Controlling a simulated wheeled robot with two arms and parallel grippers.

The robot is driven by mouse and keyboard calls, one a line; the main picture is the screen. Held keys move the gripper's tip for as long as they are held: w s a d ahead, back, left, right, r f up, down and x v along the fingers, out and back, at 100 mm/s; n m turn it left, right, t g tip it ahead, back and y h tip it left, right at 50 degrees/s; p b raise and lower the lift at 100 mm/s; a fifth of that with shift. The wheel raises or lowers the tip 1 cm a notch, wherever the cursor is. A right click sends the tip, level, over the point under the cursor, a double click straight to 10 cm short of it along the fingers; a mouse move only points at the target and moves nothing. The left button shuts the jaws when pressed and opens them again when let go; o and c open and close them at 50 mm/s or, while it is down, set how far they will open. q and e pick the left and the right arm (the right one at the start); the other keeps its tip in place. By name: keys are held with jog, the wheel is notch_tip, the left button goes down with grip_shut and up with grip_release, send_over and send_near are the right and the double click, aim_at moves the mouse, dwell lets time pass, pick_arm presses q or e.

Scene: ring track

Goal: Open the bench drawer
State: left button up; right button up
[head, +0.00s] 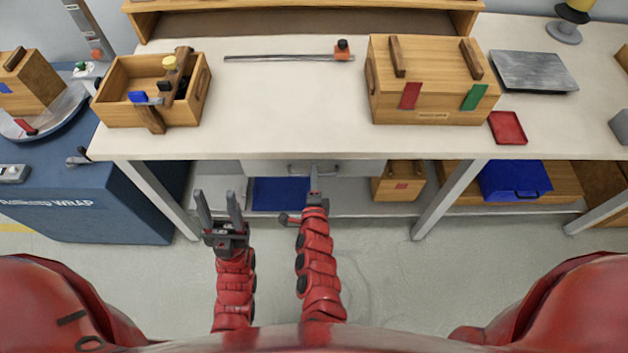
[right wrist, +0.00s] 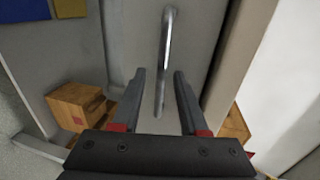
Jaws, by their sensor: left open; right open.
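The bench drawer (head: 265,168) has a pale grey front just under the worktop edge and looks closed. Its metal bar handle (head: 299,169) is partly covered by my right gripper (head: 315,180) in the head view. In the right wrist view the drawer front (right wrist: 133,30) fills the middle, and the handle (right wrist: 167,40) runs lengthwise between the open fingers of my right gripper (right wrist: 160,73). I cannot tell whether the fingers touch it. My left gripper (head: 219,205) is open and empty, in front of the bench to the left of the drawer.
The white bench top (head: 290,100) carries an open wooden box (head: 115,115), a metal rod (head: 275,57) and a lidded wooden crate (head: 435,80). Below are a blue bin (head: 515,180) and a small wooden box (head: 398,188). Bench legs (head: 450,198) flank the drawer; floor in front is clear.

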jog(key=shift+w, duration=0.15)
grip_shut()
dwell(1.4)
